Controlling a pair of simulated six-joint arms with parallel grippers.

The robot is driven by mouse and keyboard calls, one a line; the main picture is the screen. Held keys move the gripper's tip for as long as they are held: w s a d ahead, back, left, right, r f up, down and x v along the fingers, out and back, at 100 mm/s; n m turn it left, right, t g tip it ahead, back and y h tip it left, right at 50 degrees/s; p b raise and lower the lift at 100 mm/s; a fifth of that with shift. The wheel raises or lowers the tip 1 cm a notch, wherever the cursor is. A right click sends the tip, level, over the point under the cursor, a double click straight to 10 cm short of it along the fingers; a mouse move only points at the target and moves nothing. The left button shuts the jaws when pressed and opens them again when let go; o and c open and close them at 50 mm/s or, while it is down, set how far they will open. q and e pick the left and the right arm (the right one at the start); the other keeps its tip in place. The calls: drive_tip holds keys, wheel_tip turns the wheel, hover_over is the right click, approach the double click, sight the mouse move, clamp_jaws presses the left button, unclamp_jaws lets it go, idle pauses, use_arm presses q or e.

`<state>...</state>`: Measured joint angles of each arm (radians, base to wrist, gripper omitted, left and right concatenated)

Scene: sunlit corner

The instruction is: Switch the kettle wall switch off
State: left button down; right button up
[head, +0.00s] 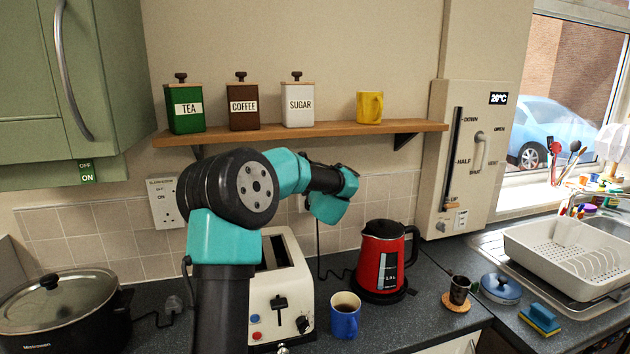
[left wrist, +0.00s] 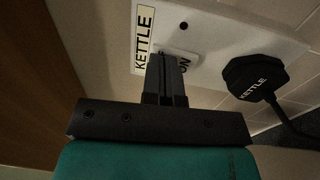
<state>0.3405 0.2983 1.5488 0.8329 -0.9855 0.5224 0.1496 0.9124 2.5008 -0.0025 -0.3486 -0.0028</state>
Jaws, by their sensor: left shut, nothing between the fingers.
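A black plug marked KETTLE (left wrist: 255,80) is in the socket. My left gripper (left wrist: 165,65) is shut and empty, its fingertips over the rocker and partly hiding it; I cannot tell whether they touch. In the head view my left arm's teal wrist (head: 328,205) is at the wall below the shelf and largely hides this switch. The red kettle (head: 380,262) stands on the counter. My right gripper is not in view.
A wooden shelf (head: 300,133) with canisters and a yellow mug (head: 369,106) runs above the wrist. A cream toaster (head: 280,290) and a blue mug (head: 345,314) stand below it. Another wall socket (head: 164,203) is to the left.

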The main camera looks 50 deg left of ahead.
use_arm(q)
drive_tip(key=r+v, duration=0.3)
drive_tip(key=v, duration=1)
drive_tip(key=shift+s+d, duration=0.25)
drive_tip(key=shift+d, duration=0.2)
drive_tip(key=shift+f, duration=0.1)
